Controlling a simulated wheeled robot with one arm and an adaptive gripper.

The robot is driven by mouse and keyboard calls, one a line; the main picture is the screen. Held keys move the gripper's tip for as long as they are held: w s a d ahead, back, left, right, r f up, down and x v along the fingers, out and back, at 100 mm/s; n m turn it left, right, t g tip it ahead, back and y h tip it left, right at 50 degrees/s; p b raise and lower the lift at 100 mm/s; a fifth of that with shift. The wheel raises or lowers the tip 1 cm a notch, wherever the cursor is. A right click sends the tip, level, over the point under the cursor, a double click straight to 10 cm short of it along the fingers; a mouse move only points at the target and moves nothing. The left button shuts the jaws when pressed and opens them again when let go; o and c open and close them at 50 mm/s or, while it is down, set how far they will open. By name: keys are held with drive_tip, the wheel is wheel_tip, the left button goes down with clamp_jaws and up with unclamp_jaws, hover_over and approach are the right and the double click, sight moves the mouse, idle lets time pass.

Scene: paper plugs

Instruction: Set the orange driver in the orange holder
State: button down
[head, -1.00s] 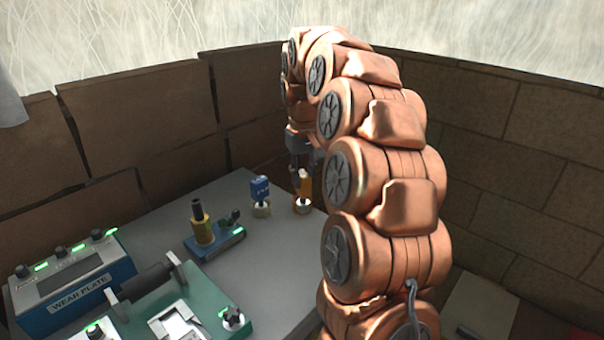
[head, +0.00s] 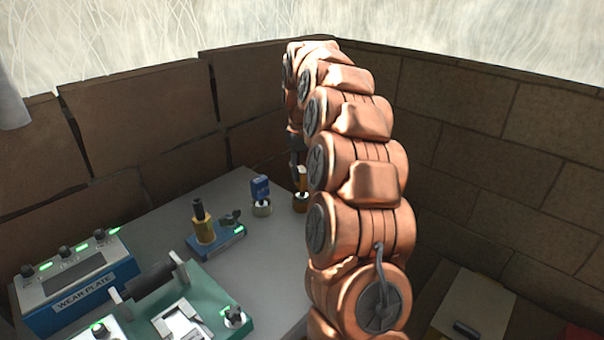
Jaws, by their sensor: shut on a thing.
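The orange driver (head: 302,179) stands roughly upright at the far right of the grey table. The orange holder (head: 300,204), a short round cup, is directly below it. My gripper (head: 298,174) comes down from above and is shut on the driver's upper part. My arm hides the right side of the driver and holder. I cannot tell whether the driver's lower end is inside the holder or just above it.
A blue driver (head: 261,186) stands in a pale round holder (head: 262,208) just left. A blue-based device with a brass post (head: 204,228), a green fixture (head: 205,285) and a blue "WEAR PLATE" box (head: 75,280) fill the table's left and front. Brick walls stand behind.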

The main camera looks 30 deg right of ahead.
drive_tip(key=shift+f, duration=0.65)
drive_tip(key=shift+f, duration=0.15)
drive_tip(key=c, duration=0.9)
unclamp_jaws()
wheel_tip(320, 180, up, 8)
drive_tip(key=shift+f+b, duration=0.1)
drive_tip(key=shift+b, duration=0.25)
wheel_tip(320, 180, up, 4)
drive_tip(key=shift+s+a+r+p, duration=0.15)
drive_tip(key=shift+r+p, duration=0.1)
drive_tip(key=shift+p, duration=0.15)
